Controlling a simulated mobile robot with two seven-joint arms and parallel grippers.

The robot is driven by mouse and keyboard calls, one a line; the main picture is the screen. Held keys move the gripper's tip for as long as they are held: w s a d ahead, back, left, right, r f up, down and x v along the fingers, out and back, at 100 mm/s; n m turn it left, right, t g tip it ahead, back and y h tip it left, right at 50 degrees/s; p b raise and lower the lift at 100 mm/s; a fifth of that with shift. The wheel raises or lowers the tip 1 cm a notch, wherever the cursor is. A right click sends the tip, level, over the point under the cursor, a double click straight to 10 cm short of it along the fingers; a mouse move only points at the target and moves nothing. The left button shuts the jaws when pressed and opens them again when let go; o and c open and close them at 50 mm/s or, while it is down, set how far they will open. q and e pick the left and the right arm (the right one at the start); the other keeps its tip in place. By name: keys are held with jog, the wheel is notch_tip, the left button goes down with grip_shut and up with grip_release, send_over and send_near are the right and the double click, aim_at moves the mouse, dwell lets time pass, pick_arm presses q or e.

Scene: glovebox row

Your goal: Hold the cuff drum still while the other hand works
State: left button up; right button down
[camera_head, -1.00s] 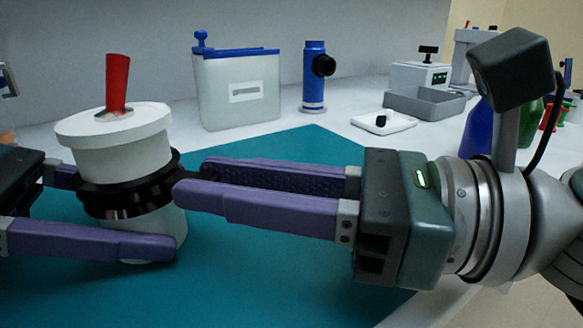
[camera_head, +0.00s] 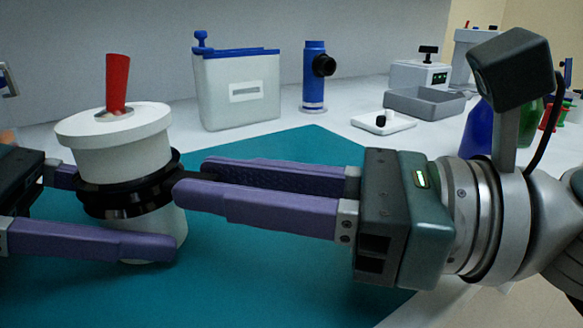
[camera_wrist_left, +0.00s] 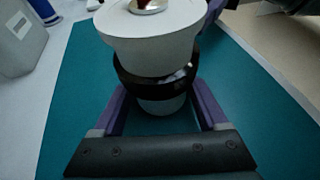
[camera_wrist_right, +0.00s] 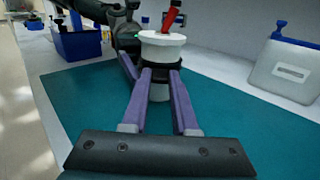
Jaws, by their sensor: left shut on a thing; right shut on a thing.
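The cuff drum (camera_head: 125,160) is a white upright cylinder with a wide lid on the teal mat. A black ring (camera_head: 125,192) circles its middle, and a red piece (camera_head: 117,83) stands tilted in the lid. My left gripper (camera_head: 150,222) is shut on the drum's lower body, one finger on each side, below the ring; this also shows in the left wrist view (camera_wrist_left: 160,105). My right gripper (camera_head: 190,178) is shut at the ring's right side, on a dark part of it. Its fingers partly hide what they grip. In the right wrist view the drum (camera_wrist_right: 160,50) stands beyond the fingertips.
A small white plate (camera_head: 384,122) and a grey tray (camera_head: 425,104) are at the back right. The mat's front is clear.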

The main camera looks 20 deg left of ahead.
jog(key=shift+r, duration=1.5)
jog(key=c, duration=0.7)
grip_release()
jog(key=d, duration=1.2)
jog(key=shift+w, duration=0.2)
pick_arm(q)
jog(key=o, duration=1.4)
